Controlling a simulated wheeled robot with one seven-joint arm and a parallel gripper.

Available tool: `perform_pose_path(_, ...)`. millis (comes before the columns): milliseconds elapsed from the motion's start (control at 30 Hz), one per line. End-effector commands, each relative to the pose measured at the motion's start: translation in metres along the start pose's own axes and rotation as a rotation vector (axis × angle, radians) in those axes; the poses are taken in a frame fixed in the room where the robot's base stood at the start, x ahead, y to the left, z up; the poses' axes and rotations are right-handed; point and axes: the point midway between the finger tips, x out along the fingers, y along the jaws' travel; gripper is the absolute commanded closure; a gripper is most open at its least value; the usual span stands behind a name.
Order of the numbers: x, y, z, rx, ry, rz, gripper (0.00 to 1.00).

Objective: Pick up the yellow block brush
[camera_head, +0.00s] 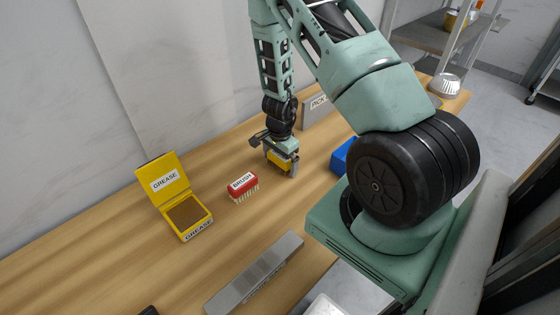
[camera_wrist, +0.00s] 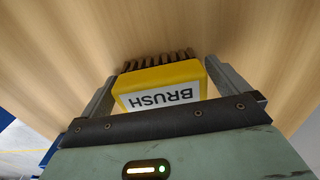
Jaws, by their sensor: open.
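The yellow block brush (camera_head: 282,163) is under my gripper (camera_head: 281,166) on the wooden table, partly hidden by the gripper. In the wrist view the yellow brush (camera_wrist: 162,77) has a white BRUSH label and a row of brown bristles pointing away from the gripper. My gripper (camera_wrist: 163,88) is open, with one finger on each side of the brush. A narrow gap shows at the left finger; the right finger is very close to the brush, and I cannot tell if it touches.
A red brush (camera_head: 242,186) stands on the table (camera_head: 120,255) left of my gripper. An open yellow grease box (camera_head: 182,200) is farther left. A blue object (camera_head: 343,157) is close on the right. A grey metal bar (camera_head: 255,275) lies in front. A grey sign (camera_head: 318,110) stands behind.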

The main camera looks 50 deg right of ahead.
Motion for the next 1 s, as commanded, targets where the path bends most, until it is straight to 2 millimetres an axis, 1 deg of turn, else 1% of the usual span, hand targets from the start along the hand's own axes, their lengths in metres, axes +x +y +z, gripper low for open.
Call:
perform_pose_path(133,0.000,0.000,0.000,0.000,0.000,0.000,0.00)
perform_pose_path(167,0.000,0.000,0.000,0.000,0.000,0.000,0.08)
perform_pose_path(200,0.000,0.000,0.000,0.000,0.000,0.000,0.19)
perform_pose_path(267,0.000,0.000,0.000,0.000,0.000,0.000,0.36)
perform_pose_path(300,0.000,0.000,0.000,0.000,0.000,0.000,0.42)
perform_pose_path(367,-0.001,0.000,0.000,0.000,0.000,0.000,0.42)
perform_pose_path(400,-0.001,0.000,0.000,0.000,0.000,0.000,0.46)
perform_pose_path(567,-0.001,0.000,0.000,-0.001,0.000,-0.001,0.46)
perform_pose_path(667,-0.008,-0.001,0.000,-0.003,0.002,-0.002,0.46)
perform_pose_path(767,-0.023,-0.001,0.000,-0.004,0.003,-0.003,0.46)
perform_pose_path(1000,-0.071,-0.001,0.000,-0.004,0.002,-0.004,0.46)
